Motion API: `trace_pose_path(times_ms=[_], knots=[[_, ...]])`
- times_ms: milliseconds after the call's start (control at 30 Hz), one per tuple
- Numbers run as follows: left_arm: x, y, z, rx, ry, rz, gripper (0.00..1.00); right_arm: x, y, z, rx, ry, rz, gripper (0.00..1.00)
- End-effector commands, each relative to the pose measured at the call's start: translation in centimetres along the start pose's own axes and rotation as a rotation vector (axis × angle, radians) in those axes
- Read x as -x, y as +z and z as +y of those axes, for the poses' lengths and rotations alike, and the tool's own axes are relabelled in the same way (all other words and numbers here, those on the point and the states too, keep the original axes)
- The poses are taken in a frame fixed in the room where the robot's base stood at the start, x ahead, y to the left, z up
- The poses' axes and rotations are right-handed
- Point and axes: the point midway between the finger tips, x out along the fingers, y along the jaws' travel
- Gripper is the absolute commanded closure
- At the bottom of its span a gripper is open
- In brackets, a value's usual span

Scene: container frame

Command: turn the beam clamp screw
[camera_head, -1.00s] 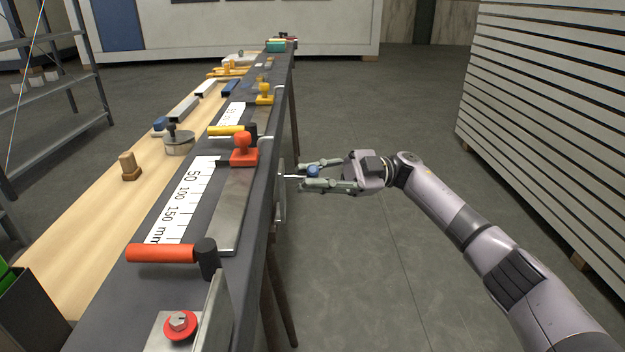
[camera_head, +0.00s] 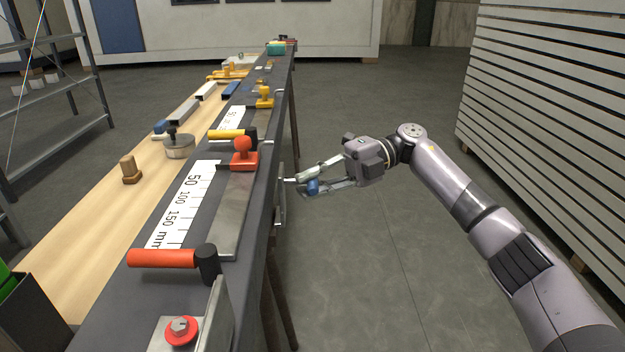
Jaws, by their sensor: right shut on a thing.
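The fingers partly hide the knob. My left gripper is not in view.
The dark bench (camera_head: 120,312) carries red-handled and yellow-handled fittings, with a red handle (camera_head: 162,258) nearest. A slatted white stack (camera_head: 550,110) stands at the right. The floor between is clear.

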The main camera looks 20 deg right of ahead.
Motion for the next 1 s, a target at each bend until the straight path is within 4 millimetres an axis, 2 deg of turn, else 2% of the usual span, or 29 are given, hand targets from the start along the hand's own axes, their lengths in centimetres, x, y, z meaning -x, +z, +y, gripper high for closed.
trace_pose_path(times_ms=[233, 733, 767, 1000], knots=[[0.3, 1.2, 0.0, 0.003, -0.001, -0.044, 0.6, -0.1, 0.0, -0.2, 0.06, -0.028, -0.011, 1.0], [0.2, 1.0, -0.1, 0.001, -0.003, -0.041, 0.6, -0.1, 0.0, -0.2, 0.071, -0.033, -0.015, 1.0], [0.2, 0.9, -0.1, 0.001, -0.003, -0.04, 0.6, -0.1, 0.0, -0.2, 0.071, -0.033, -0.014, 0.82], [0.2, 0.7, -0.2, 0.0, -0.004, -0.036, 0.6, 0.0, 0.0, -0.1, 0.072, -0.031, -0.015, 0.66]])
